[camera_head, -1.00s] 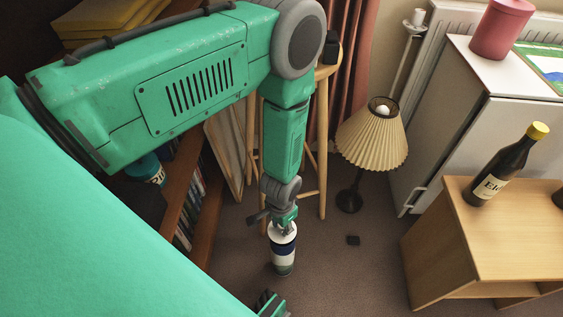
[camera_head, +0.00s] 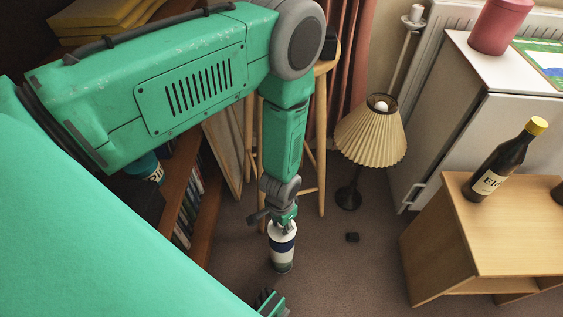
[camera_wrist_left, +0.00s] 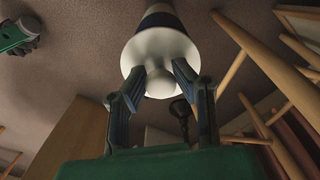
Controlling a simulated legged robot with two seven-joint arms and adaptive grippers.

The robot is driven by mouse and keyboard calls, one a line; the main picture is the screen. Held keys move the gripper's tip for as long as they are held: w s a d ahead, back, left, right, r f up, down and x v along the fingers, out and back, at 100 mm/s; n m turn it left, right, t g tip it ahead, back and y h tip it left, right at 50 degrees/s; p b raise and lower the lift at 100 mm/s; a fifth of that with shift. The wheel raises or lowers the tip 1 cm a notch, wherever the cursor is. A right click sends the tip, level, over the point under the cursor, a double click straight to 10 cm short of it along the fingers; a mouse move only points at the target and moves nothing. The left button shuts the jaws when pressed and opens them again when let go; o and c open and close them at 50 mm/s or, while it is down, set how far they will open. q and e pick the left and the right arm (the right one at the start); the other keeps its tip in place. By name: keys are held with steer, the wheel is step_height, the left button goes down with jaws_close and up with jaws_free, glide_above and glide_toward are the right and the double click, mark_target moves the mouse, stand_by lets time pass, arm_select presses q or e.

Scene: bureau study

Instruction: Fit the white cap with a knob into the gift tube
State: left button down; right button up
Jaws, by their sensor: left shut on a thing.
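The gift tube (camera_head: 282,252) is upright, with white, navy and green bands, over the grey carpet. The white cap (camera_wrist_left: 158,50) covers the tube's near end in the left wrist view; whether it is fully seated I cannot tell. Its rounded knob (camera_wrist_left: 160,82) points toward my left gripper (camera_wrist_left: 161,88). The left gripper's two dark fingers are shut on the knob, one on each side. In the head view my left gripper (camera_head: 284,224) is directly above the tube and partly hides the cap. My right gripper (camera_head: 268,302) shows only partly at the bottom edge; its opening is unclear.
A wooden stool (camera_head: 322,150) stands behind my left arm. A wooden table (camera_head: 490,225) with a dark bottle (camera_head: 497,165) is farther right. A bookcase (camera_head: 182,195) is on the left.

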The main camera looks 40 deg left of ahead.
arm_select(q)
steer(key=shift+f+b, duration=0.7)
steer(key=shift+f, duration=0.35)
steer(key=c, duration=0.7)
jaws_free()
steer(key=shift+c, duration=0.2)
step_height(320, 180, up, 10)
steer(key=p, duration=0.8)
steer(key=shift+r+p, duration=0.1)
steer(key=shift+p, duration=0.3)
